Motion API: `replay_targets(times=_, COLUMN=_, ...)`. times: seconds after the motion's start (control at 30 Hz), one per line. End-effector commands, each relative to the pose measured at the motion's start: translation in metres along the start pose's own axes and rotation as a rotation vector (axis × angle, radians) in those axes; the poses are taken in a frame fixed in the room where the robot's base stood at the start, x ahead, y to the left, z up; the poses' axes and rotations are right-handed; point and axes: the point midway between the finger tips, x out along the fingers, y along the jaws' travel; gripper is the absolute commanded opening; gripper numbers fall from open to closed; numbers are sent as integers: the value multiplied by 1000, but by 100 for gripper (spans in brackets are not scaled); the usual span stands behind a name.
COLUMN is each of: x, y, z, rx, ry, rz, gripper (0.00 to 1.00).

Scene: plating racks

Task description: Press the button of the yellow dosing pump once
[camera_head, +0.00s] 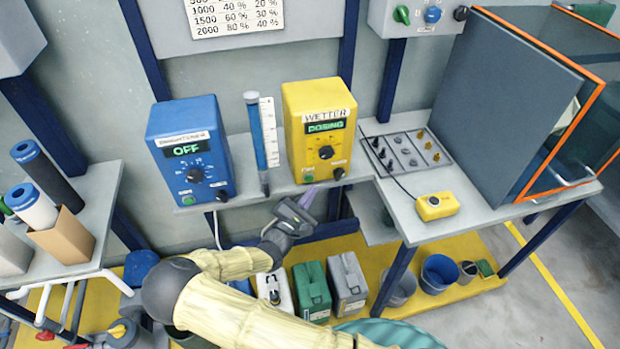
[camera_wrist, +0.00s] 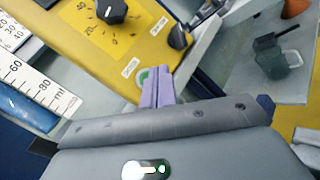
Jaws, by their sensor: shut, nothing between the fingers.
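The yellow dosing pump (camera_head: 296,112), labelled WETTER, stands on the wall shelf, and its display (camera_head: 324,127) reads DOSING. Its front has a large black dial (camera_head: 326,152), a small black knob (camera_head: 338,173) and a green button (camera_head: 308,180) at the lower left. My gripper (camera_head: 309,197) is just below and in front of that button, its purple fingers together and empty. In the wrist view the shut fingers (camera_wrist: 158,88) overlap the green button (camera_wrist: 143,76) and partly hide it. I cannot tell whether the fingertips touch it.
A blue unit (camera_head: 184,130) showing OFF stands left of the pump, with a blue graduated cylinder (camera_head: 257,145) between them. Several canisters (camera_head: 312,290) stand below the shelf. A yellow box with a cable (camera_head: 437,206) lies on the right-hand bench.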

Motion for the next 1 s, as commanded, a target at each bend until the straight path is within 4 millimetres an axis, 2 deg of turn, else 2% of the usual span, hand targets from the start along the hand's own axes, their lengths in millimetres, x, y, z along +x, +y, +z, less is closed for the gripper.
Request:
replay_targets(times=0.5, x=-27, y=-19, z=22, rx=-2, ry=-1, rz=0, gripper=0)
replay_targets(times=1.0, x=-28, y=-21, z=22, rx=-1, ry=-1, rz=0, gripper=0)
